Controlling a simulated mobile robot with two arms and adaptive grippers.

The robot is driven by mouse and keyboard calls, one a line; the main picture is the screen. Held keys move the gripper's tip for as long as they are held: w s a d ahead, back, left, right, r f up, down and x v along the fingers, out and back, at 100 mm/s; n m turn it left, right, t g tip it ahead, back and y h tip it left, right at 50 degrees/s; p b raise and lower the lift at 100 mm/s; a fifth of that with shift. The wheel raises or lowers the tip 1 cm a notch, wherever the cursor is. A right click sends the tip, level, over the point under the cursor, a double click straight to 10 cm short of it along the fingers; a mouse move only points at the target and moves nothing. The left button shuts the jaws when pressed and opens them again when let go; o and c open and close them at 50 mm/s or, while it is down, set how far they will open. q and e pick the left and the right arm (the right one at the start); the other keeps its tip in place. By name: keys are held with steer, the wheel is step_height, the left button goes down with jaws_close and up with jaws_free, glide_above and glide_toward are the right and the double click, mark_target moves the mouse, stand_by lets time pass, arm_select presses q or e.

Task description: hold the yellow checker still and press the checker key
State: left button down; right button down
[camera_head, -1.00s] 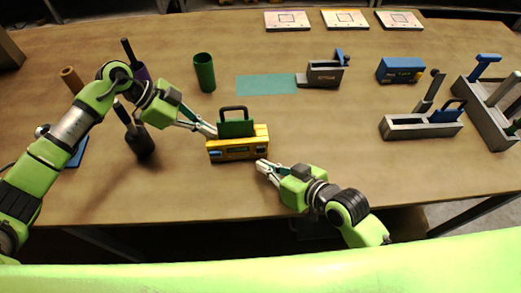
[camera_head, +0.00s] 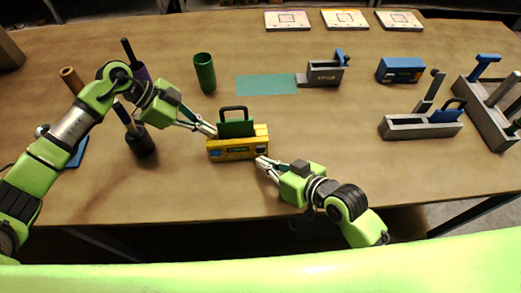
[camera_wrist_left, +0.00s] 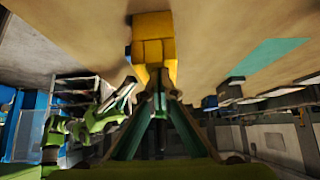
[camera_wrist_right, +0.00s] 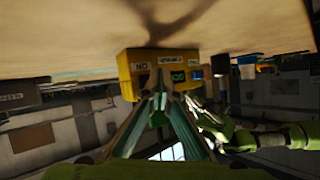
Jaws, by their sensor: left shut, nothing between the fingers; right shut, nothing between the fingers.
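The yellow checker (camera_head: 222,154) sits on the table in the head view, with a green block with a dark handle (camera_head: 236,128) standing in its top. The checker's front bears labels, a small green-lit display (camera_wrist_right: 177,76) and a bluish patch (camera_wrist_right: 196,74); I cannot tell which part is the key. My left gripper (camera_head: 213,132) is shut and empty, its tips at the checker's left end; the checker also shows in the left wrist view (camera_wrist_left: 153,48). My right gripper (camera_head: 260,163) is shut and empty, its tips at the front right; contact is unclear.
A green cup (camera_head: 204,72) and a teal mat (camera_head: 266,84) lie behind the checker. A dark holder (camera_head: 140,142) stands near my left arm. A grey fixture (camera_head: 324,72), a blue box (camera_head: 400,70) and a grey tray (camera_head: 400,128) stand to the right. The front middle table is bare.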

arm_select(q)
steer(key=shift+s+f, duration=0.25)
steer(key=shift+f, duration=0.15)
arm_select(e)
steer(key=shift+w, duration=0.15)
steer(key=shift+w+f, duration=0.1)
steer(key=shift+w, duration=0.75)
stand_by(0.7)
steer(key=shift+s, duration=1)
steer(key=shift+s+d, duration=0.1)
steer(key=shift+s, duration=2.9)
